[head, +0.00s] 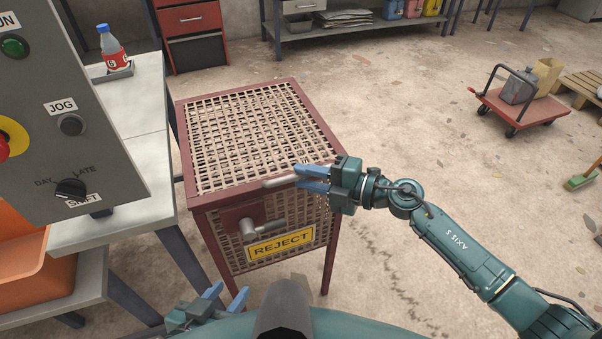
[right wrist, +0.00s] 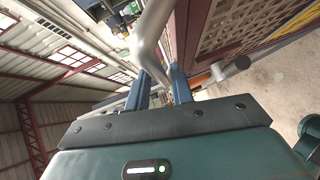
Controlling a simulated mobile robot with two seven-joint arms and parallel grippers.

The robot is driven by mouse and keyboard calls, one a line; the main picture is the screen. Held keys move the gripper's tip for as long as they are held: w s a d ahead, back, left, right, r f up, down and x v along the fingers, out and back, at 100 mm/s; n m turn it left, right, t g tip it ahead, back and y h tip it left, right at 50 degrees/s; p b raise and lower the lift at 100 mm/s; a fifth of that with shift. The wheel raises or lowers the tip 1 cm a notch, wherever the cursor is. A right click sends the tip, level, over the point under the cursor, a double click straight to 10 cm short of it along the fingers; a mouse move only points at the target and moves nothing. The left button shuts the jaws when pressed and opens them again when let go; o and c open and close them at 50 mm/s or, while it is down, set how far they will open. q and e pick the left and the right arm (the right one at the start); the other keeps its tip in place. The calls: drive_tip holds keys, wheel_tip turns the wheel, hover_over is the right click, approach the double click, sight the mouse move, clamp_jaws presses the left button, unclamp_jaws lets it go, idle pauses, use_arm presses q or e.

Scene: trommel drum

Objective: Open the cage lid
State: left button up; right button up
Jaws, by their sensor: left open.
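The cage (head: 333,250) is a red-framed box with tan mesh sides and a yellow REJECT sign. Its mesh lid (head: 250,135) lies flat and closed on top. A pale bar handle (head: 279,181) runs along the lid's front edge and shows large in the right wrist view (right wrist: 148,45). My right gripper (head: 312,179) has its blue fingers on either side of the handle's right part and is shut on it. Below the handle, a grey lever latch (head: 249,230) sits on a red plate. My left gripper (head: 226,295) is open and empty, low in front of the cage.
A control panel (head: 75,115) with buttons and a knob stands close at the left. Behind it, a bench (head: 135,150) carries a bottle (head: 112,48) on a tray. An orange bin (head: 35,260) is at lower left. The floor right of the cage is clear up to a red cart (head: 520,108).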

drive_tip(key=shift+x, duration=0.85)
drive_tip(key=shift+c, duration=0.2)
clamp_jaws()
